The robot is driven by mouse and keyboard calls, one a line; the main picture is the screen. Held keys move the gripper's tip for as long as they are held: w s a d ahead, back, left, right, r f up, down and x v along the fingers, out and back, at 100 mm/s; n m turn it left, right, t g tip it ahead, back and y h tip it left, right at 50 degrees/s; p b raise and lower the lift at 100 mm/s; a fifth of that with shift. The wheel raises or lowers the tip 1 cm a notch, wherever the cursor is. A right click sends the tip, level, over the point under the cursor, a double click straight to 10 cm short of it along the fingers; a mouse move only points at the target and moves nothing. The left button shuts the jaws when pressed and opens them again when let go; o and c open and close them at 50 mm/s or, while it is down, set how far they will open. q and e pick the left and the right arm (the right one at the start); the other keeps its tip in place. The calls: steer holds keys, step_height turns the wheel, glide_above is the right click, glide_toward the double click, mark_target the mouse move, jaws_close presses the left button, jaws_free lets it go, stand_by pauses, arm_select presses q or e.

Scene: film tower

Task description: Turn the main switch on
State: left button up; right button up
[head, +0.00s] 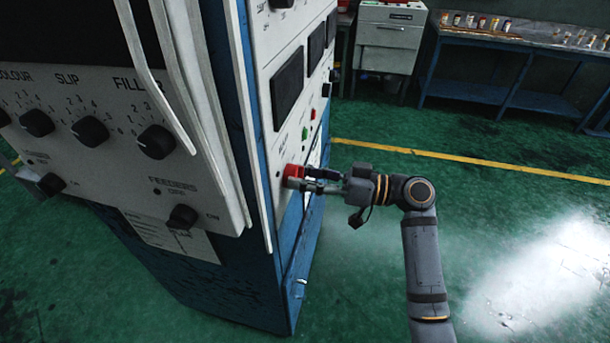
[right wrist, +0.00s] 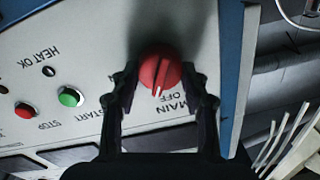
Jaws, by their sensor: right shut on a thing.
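The main switch is a red round knob (head: 291,172) on the side panel of the tall cabinet (head: 262,50). In the right wrist view the knob (right wrist: 158,68) has a white pointer line towards the bottom of the picture, close to the lettering MAIN and OFF. The ON lettering is mostly hidden. My right gripper (head: 303,178) is shut on the knob; in the right wrist view its two fingers (right wrist: 160,80) stand on either side of it. My left gripper is not in view.
A green START button (right wrist: 70,97) and a red STOP button (right wrist: 26,111) sit beside the knob on the same panel. A front panel with black dials (head: 156,141) is at the left. A workbench (head: 510,42) stands at the back. The green floor at the right is clear.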

steer(key=shift+f+m+t+p, duration=0.1)
steer(key=shift+m+t+p, duration=0.3)
steer(key=shift+m+p, duration=4.55)
steer(key=m+b, duration=0.2)
steer(key=m, duration=0.1)
steer(key=shift+b, duration=0.3)
steer(key=o, duration=1.2)
steer(key=shift+c, duration=0.2)
steer(key=v, duration=1.2)
